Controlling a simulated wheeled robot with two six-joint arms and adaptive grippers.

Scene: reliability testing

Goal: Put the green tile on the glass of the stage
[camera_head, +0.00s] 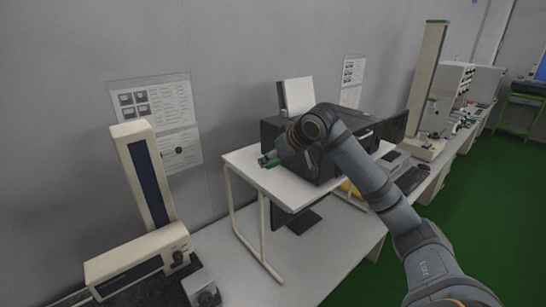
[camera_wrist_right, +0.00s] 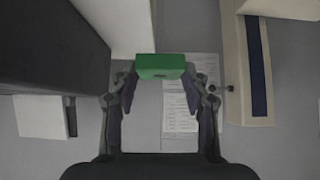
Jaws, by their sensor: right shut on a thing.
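The green tile (camera_wrist_right: 160,66) is held between the fingers of my right gripper (camera_wrist_right: 161,78) in the right wrist view. My left gripper is not in view.
A black printer (camera_head: 285,130) stands on the small white table (camera_head: 240,160), close to my right arm. A small grey box (camera_head: 203,290) with a knob sits beside the instrument. A sheet of paper (camera_head: 160,105) hangs on the wall. The bench (camera_head: 225,245) between table and instrument looks clear.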

